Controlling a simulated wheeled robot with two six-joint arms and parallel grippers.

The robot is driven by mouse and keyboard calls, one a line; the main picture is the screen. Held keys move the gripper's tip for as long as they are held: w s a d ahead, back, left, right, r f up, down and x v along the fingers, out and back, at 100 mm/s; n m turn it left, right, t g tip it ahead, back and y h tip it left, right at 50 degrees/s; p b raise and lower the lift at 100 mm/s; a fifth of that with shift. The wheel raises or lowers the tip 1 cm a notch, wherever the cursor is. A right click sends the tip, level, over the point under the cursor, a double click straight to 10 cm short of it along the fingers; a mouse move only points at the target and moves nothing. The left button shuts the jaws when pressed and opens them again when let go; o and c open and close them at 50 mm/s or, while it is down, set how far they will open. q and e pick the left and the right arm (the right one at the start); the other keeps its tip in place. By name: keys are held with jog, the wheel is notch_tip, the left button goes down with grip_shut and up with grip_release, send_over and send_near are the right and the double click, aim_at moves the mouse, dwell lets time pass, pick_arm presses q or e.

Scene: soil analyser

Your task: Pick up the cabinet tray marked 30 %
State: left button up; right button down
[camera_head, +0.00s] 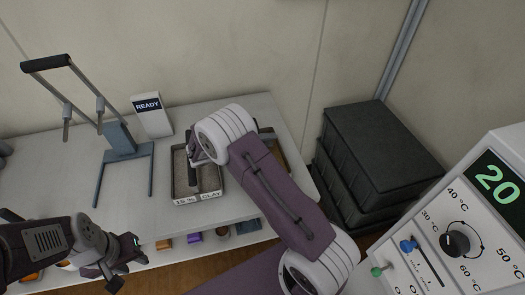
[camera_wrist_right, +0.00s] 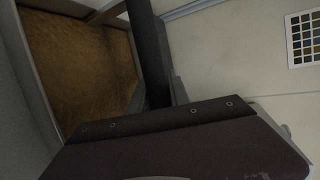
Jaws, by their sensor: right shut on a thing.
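A shallow tray (camera_head: 178,178) with a front label reading "15 % CLAY" lies on the white bench in the head view. A second tray (camera_head: 284,158) with brown contents is mostly hidden behind my right arm; its label does not show. No "30 %" mark is readable. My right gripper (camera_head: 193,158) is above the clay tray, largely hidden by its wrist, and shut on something. In the right wrist view a dark finger (camera_wrist_right: 152,50) stands beside a tray of brown soil (camera_wrist_right: 75,60). My left gripper (camera_head: 133,268) is apart from the trays, empty and open.
A blue-grey stand with a black handle (camera_head: 118,140) and a white "READY" box (camera_head: 151,115) stand on the bench. Dark stacked cases (camera_head: 375,150) are right of the bench. A control panel showing 20 (camera_head: 470,225) is at right. Small coloured items are below the bench top.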

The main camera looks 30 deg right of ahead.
jog(key=s+d+r+p, duration=0.2)
jog(key=s+r, duration=0.9)
jog(key=shift+s, duration=0.25)
